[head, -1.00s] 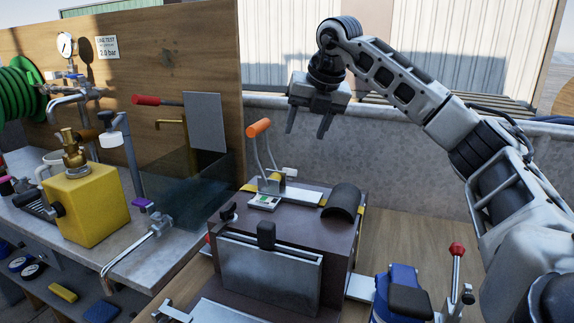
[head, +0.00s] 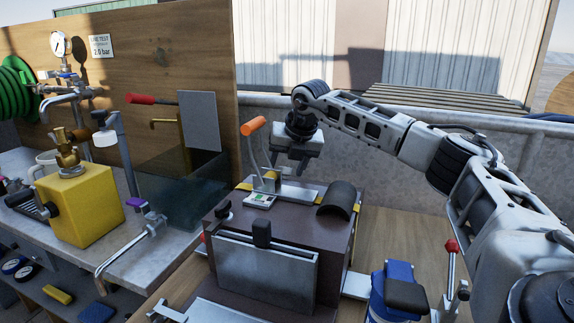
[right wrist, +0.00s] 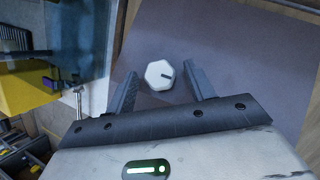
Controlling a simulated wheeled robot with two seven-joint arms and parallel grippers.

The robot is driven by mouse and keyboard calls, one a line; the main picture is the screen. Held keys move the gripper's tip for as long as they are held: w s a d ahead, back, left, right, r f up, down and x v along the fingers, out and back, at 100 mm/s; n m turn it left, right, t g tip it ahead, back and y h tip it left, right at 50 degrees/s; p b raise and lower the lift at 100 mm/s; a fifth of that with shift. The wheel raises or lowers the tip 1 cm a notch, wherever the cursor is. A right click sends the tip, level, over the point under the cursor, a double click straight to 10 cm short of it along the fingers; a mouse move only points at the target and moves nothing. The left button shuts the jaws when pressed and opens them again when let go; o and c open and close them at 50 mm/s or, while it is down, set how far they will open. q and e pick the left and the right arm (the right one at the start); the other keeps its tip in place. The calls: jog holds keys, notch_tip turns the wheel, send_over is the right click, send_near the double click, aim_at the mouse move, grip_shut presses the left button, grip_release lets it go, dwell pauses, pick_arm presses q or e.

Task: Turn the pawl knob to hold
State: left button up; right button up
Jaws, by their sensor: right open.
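The pawl knob looks to be the white, many-sided knob (right wrist: 159,75) with a dark pointer mark in the right wrist view. It stands on a dark, flat face. In the head view a small white piece (head: 288,171) at the back of the dark box may be this knob, mostly hidden. My right gripper (head: 287,163) is open, pointing down behind the orange-handled lever. In the right wrist view its two fingers (right wrist: 160,70) appear on either side of the knob, with gaps; their height above it is unclear. My left gripper is not in view.
The dark box (head: 335,235) carries the orange-handled lever (head: 254,125), a black curved cover (head: 340,199) and a small green-and-white plate (head: 260,200). A red-knobbed lever (head: 452,246) stands at right. A yellow block (head: 85,207) sits on the left bench.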

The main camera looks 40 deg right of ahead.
jog(key=c, duration=1)
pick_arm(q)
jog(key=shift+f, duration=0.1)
